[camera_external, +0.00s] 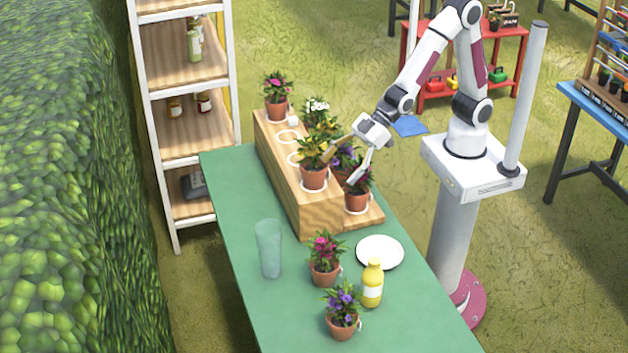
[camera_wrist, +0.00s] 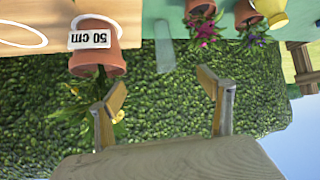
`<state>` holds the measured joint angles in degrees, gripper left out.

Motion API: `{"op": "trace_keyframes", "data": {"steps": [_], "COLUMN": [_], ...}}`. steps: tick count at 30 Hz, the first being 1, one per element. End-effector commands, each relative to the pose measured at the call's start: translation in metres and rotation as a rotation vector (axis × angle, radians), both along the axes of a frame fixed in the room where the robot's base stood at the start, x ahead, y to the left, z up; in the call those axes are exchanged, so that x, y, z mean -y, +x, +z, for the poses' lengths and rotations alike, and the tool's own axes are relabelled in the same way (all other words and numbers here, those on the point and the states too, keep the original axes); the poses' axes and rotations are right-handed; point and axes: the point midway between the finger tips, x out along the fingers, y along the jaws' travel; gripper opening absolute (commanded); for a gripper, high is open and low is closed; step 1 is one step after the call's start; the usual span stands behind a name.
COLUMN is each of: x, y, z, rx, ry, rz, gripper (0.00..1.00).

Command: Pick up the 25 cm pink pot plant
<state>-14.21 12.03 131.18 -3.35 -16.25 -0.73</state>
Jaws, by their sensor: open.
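Several potted plants have pink or reddish flowers: one (camera_external: 277,104) at the far end of the wooden stand, one (camera_external: 357,201) on its lower step at the near end, and one (camera_external: 325,272) on the green table, also in the wrist view (camera_wrist: 202,8). I cannot read a 25 cm label on any of them. My gripper (camera_external: 340,165) is open and empty, above the near end of the stand, close to the yellow-flowered pot (camera_external: 314,179). In the wrist view, that pot bears a "50 cm" label (camera_wrist: 95,40); nothing is between my fingers (camera_wrist: 163,82).
Other plants crowd the stand (camera_external: 318,218). A purple-flowered pot (camera_external: 343,328), yellow bottle (camera_external: 372,288), white plate (camera_external: 380,252) and tall glass (camera_external: 269,250) stand on the green table (camera_external: 235,200). A shelf (camera_external: 186,75) and hedge (camera_external: 70,180) lie left.

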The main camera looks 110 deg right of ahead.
Motion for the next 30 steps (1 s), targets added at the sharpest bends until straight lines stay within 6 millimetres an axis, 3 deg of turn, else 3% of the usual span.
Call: {"op": "trace_keyframes", "data": {"steps": [15, 30], "x": [-0.058, -0.110], "y": [0.039, 0.049], "z": [-0.063, -0.141], "rx": [0.099, 0.184], "ry": [0.041, 0.106], "rz": [0.085, 0.144], "gripper": [0.79, 0.79]}}
